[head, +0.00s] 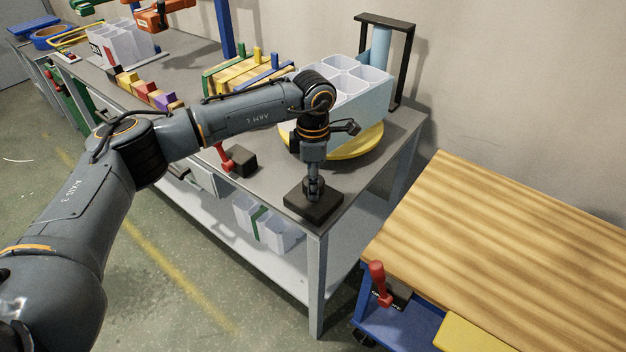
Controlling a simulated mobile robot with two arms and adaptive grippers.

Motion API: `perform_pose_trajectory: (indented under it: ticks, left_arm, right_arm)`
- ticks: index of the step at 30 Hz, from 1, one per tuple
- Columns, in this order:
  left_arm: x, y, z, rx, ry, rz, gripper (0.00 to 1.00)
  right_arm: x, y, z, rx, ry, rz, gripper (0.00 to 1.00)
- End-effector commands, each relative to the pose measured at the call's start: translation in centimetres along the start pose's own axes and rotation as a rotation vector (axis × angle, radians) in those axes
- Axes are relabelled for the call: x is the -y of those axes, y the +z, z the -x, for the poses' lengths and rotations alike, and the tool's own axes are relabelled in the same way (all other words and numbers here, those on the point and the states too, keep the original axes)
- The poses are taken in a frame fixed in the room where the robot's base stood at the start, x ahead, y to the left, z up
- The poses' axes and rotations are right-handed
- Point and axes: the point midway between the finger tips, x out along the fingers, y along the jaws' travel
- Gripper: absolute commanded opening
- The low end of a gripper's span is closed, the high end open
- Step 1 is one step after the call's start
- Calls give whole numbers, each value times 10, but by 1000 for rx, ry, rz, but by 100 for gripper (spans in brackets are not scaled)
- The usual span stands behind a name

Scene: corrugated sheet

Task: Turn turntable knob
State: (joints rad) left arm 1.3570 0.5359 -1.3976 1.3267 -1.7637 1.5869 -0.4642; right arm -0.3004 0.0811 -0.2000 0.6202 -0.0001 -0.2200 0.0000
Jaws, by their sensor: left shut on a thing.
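A dark square base (325,205) sits near the front right corner of the grey workbench. My left gripper (315,192) points down over this base and is shut on a small part on top of it, likely the knob. The gripper mostly hides that part. Behind the gripper is the yellow round turntable (362,146), partly covered by my left arm. A pale bin with several compartments (368,101) stands on the turntable. My right gripper is not in view.
A red-handled lever on a black block (242,160) stands left of the gripper. A black frame (403,65) rises behind the bin. A wooden-topped cart (500,220) stands at the right, across a gap. Coloured blocks (150,92) line the bench further left.

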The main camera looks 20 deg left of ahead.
Motion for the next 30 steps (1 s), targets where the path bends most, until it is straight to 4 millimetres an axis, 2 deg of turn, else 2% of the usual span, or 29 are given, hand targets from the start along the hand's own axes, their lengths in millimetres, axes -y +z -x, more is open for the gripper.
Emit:
perform_pose_trajectory:
  ticks: [2, 3, 5, 6, 17, 20, 30]
  left_arm:
    - [-1, 0, 1, 1, 2, 2, 16]
    - [-1, 0, 1, 1, 2, 2, 56]
    - [-1, 0, 1, 1, 2, 2, 68]
    - [-1, 0, 1, 1, 2, 2, 71]
    - [-1, 0, 5, 1, 2, 2, 71]
    - [-1, 0, 17, 3, 3, 2, 71]
    - [-1, 0, 88, 3, 5, 2, 71]
  right_arm:
    - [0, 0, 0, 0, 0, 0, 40]
    - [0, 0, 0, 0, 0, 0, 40]
    - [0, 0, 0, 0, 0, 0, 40]
    - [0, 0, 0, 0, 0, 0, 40]
    - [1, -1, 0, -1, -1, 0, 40]
    - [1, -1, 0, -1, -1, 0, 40]
    - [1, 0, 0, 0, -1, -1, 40]
